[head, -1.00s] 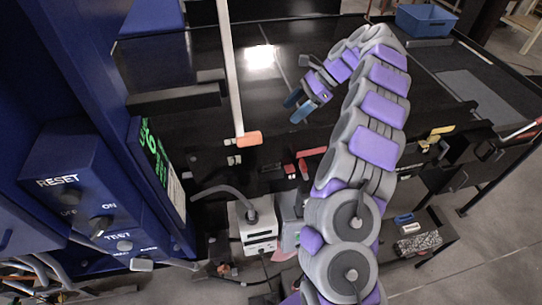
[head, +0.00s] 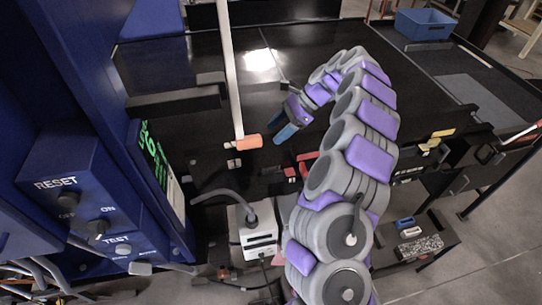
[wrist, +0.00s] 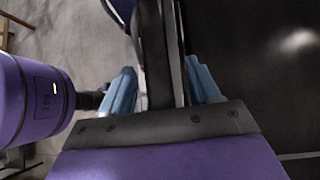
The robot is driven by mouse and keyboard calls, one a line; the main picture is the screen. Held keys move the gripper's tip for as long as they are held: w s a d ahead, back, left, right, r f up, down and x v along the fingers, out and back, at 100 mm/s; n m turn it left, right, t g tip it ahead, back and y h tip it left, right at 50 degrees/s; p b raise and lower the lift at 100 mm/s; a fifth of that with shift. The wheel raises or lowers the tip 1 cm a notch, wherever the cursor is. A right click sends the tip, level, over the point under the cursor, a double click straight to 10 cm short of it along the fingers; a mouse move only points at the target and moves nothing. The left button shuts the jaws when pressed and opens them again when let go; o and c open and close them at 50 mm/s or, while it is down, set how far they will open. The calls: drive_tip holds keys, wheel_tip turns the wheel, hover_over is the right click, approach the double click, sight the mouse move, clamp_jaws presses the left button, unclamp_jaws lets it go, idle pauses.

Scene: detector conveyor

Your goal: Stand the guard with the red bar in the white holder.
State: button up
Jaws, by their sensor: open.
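My gripper (head: 281,127) is open and empty above the near side of the black conveyor, right of a long pale pole with an orange-red end (head: 249,142). In the wrist view my blue fingers (wrist: 162,78) are apart, with a dark rail edge (wrist: 160,50) showing between them. A short red bar (head: 305,164) lies at the conveyor's near edge, just below my gripper. I cannot tell whether it belongs to the guard. I cannot pick out the white holder for certain. A white box with a grey hose (head: 260,238) stands below the near edge.
A blue cabinet with RESET and TEST controls (head: 85,195) stands close on the left. A blue bin (head: 425,23) sits at the far right. A low shelf (head: 428,258) with small items is at lower right. The conveyor's black surface (head: 185,60) is mostly clear.

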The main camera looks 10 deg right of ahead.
sight(271, 136)
drive_tip(key=x, duration=0.4)
drive_tip(key=shift+s+f+p, duration=0.1)
drive_tip(key=shift+s+p, duration=0.1)
drive_tip(key=shift+p, duration=0.2)
drive_tip(key=shift+c, duration=0.3)
clamp_jaws()
idle(0.7)
